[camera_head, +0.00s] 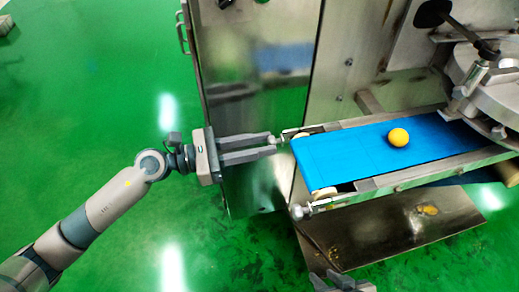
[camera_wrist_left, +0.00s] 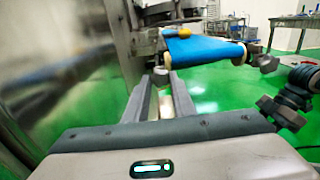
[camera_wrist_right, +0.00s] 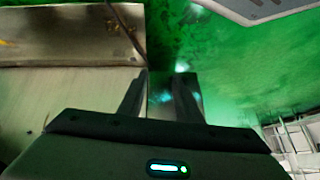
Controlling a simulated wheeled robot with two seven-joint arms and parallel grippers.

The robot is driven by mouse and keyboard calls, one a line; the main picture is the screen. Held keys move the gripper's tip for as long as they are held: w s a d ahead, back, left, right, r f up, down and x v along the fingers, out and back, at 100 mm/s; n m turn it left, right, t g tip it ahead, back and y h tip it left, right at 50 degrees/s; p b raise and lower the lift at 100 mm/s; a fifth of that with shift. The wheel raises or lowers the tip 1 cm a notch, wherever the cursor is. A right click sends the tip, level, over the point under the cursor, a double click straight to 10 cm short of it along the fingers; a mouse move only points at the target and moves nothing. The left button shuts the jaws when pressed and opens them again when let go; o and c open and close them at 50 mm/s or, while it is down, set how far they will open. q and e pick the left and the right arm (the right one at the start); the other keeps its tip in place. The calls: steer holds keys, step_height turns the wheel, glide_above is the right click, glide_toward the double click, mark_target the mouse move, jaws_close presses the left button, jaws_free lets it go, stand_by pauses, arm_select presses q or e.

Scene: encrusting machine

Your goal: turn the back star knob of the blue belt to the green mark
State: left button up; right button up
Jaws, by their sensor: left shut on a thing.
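The blue belt (camera_head: 350,151) runs out of the machine; it also shows in the left wrist view (camera_wrist_left: 205,50). The back star knob (camera_wrist_left: 160,77) sits at the belt's far outer corner. My left gripper (camera_head: 271,141) reaches in from the left and is shut on this knob, which its fingertips mostly hide. The front star knob (camera_head: 299,211) is at the near corner, apart from both grippers. My right gripper (camera_head: 330,277) is low at the bottom edge; its fingers stand apart and empty in the right wrist view (camera_wrist_right: 160,82). I cannot make out a green mark.
A yellow ball (camera_head: 398,137) lies on the belt. The steel machine cabinet (camera_head: 255,75) stands right behind my left gripper. A metal plate (camera_head: 395,228) lies below the belt. The green floor (camera_head: 90,90) at left is open.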

arm_select(q)
steer(key=shift+f+m+b, duration=0.1)
steer(key=shift+m+b, duration=0.3)
steer(key=shift+m, duration=0.2)
arm_select(e)
steer(key=shift+w+a+r+t+y, duration=0.15)
steer(key=shift+w+a+t, duration=0.1)
steer(key=shift+a, duration=0.1)
steer(key=shift+w+a+r+t+y, duration=0.1)
steer(key=shift+w+a+t+y, duration=0.05)
steer(key=shift+a+t, duration=0.15)
arm_select(q)
steer(key=o, duration=1.1)
steer(key=shift+c, duration=0.2)
steer(key=shift+a, duration=0.1)
steer(key=b+v, duration=0.4)
steer(key=v, duration=1.3)
steer(key=shift+a, duration=0.15)
arm_select(e)
steer(key=w+a+r+t+y, duration=0.2)
steer(key=w+a+r+t, duration=0.3)
steer(key=r, duration=0.3)
steer(key=shift+w+r+t+y, duration=0.3)
steer(key=shift+w+r+t, duration=0.1)
steer(key=shift+w+t, duration=0.35)
